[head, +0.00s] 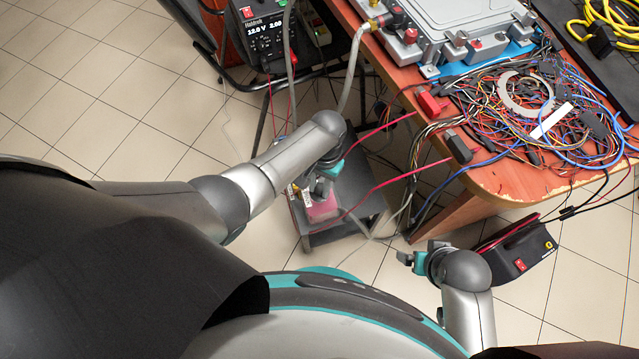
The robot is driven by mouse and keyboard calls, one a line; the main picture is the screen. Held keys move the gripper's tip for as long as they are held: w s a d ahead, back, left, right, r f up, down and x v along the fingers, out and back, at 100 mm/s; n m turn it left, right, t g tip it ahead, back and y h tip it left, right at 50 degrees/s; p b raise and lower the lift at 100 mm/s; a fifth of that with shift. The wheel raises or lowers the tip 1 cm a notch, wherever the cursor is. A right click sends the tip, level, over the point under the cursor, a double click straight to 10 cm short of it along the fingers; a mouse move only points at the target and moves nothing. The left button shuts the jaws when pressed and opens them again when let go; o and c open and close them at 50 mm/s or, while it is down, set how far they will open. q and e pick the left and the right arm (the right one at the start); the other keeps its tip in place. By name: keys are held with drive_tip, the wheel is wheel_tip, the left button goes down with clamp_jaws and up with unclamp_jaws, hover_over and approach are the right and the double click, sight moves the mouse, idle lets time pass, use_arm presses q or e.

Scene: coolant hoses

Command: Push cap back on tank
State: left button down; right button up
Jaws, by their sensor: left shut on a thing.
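The tank (321,210), holding pink coolant, stands on a low dark shelf below the table. My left arm reaches down to it, and my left gripper (320,188) is right over its top, pointing down. It is shut on what I take to be the cap, which is mostly hidden by the fingers and wrist. I cannot tell whether the cap touches the tank's neck. My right gripper (403,257) is to the right of the shelf, away from the tank; its jaw opening is too small to judge.
The wooden table (510,178) holds a tangle of wires (530,110) and a grey metal unit (455,30). A hose (352,75) and red cables hang near my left arm. A power supply (262,30) stands behind. A black-and-red case (520,250) lies right of my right gripper.

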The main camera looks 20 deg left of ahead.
use_arm(q)
drive_tip(key=c, duration=0.6)
unclamp_jaws()
drive_tip(key=shift+o, duration=0.5)
drive_tip(key=shift+o, duration=0.9)
